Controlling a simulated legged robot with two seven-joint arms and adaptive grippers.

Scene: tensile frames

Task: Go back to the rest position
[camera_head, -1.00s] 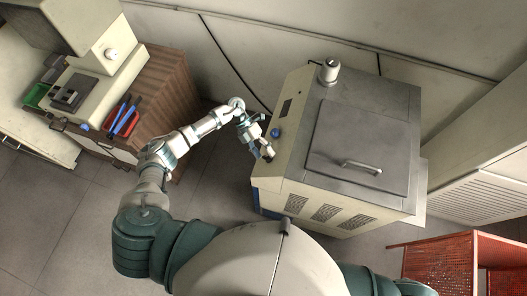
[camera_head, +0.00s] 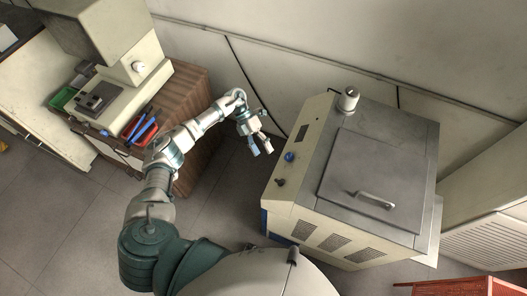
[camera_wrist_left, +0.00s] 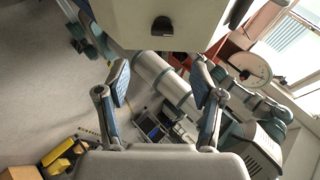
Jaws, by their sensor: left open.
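My left gripper (camera_head: 261,148) is open and empty. It hangs in the air just left of the beige machine's front panel, apart from it. In the left wrist view, the two blue-padded fingers (camera_wrist_left: 159,78) are spread with nothing between them. The beige machine (camera_head: 348,185) has a closed grey lid with a bar handle (camera_head: 374,200). A blue button (camera_head: 289,156) and a dark knob (camera_head: 280,182) are on its sloping panel. A dark knob (camera_wrist_left: 161,27) also shows on a pale panel beyond the fingers in the left wrist view. My right gripper is not in view.
A wooden cabinet (camera_head: 190,92) stands at the left with a beige device, a red tray (camera_head: 137,130) with blue-handled tools and a green bin (camera_head: 62,98). A red mesh piece (camera_head: 455,287) is at the bottom right. Bare floor (camera_head: 215,205) lies between cabinet and machine.

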